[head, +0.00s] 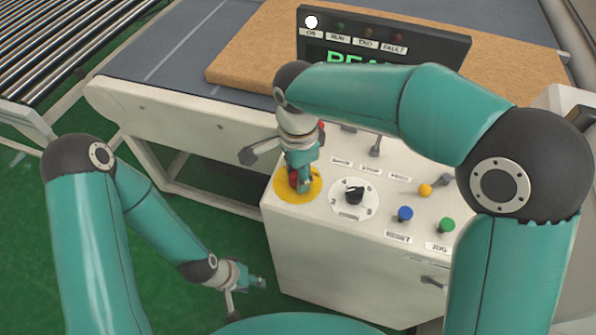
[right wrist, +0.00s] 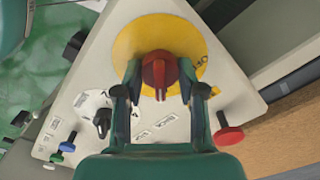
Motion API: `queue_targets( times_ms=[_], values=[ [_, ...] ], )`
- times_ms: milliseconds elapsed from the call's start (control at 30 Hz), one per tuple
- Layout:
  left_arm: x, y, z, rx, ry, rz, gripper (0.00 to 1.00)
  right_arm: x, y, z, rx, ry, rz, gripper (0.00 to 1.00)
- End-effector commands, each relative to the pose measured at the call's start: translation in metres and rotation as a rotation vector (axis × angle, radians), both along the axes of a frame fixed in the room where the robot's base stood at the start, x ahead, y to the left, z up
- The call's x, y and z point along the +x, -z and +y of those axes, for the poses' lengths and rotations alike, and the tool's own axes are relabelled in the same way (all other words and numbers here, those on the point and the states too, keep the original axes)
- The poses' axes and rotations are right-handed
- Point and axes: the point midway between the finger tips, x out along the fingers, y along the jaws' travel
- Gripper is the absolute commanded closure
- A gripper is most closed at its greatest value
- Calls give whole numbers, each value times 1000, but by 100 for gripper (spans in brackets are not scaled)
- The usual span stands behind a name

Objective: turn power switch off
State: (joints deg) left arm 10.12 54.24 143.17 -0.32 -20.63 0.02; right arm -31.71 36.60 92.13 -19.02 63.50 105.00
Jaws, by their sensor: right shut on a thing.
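The power switch is a red rotary knob (right wrist: 160,72) on a round yellow plate (right wrist: 128,45) in the right wrist view. In the head view the yellow plate (head: 312,192) is at the left of the control panel's top, and the knob is mostly hidden by my right gripper. My right gripper (head: 297,186) points down over the plate, shut on the red knob. In the right wrist view its two fingers (right wrist: 160,90) stand on either side of the knob. My left gripper (head: 258,283) hangs low at the left of the panel, away from it; its finger opening is too small to tell.
The white panel (head: 340,262) also carries a black selector dial (head: 354,195), a blue button (head: 405,213), a green button (head: 447,225) and a yellow knob (head: 425,190). A display (head: 345,48) has a lit white lamp.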

Motion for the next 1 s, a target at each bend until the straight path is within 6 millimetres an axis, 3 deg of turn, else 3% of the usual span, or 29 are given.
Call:
queue_targets(
  times_ms=[467, 1000],
  values=[
    [0, 0, 0, 0, 0, 0, 60, 1, 0, 0, 2, -129, -3, 96],
    [0, -2, 0, 0, 0, 0, 60, 1, -1, 0, 2, -603, -5, 96]
  ],
)
